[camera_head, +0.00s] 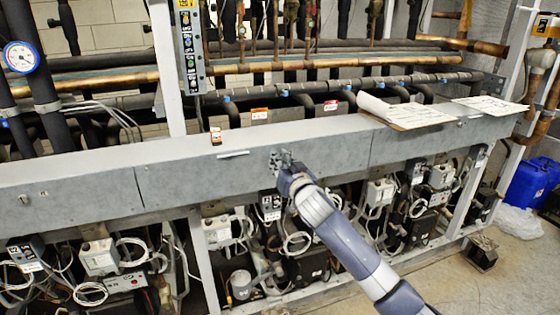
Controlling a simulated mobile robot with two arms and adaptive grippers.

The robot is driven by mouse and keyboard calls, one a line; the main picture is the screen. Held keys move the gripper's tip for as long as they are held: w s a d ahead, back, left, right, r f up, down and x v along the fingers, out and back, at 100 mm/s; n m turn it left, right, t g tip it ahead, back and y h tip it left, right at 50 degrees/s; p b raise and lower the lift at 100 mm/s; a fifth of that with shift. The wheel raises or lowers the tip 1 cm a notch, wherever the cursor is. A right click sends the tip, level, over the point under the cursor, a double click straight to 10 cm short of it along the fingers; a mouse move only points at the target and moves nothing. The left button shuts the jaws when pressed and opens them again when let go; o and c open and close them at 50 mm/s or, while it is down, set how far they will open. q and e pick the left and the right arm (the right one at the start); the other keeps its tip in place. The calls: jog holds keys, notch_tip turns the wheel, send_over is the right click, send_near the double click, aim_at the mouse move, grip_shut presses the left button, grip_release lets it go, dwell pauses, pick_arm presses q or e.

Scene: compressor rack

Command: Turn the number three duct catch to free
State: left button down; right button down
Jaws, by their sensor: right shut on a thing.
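The long grey duct (190,178) runs across the rack at mid height. My right gripper (284,163) is at the front face of the duct, near its middle, and is shut on a small duct catch there. The gripper covers most of this catch, so its angle and any number on it cannot be read. Another small catch (26,198) shows at the left end of the duct front, and a small fitting (460,122) shows toward the right end. My left gripper is not in view.
Open papers (405,110) lie on top of the duct at the right. Below the duct are several grey boxes (98,256) with loose cables. A pressure gauge (20,57) is at the upper left.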

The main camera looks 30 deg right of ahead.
jog(key=shift+n+p, duration=2.75)
jog(key=shift+n, duration=5.95)
jog(key=c, duration=1.5)
grip_release()
jog(key=v, duration=1.2)
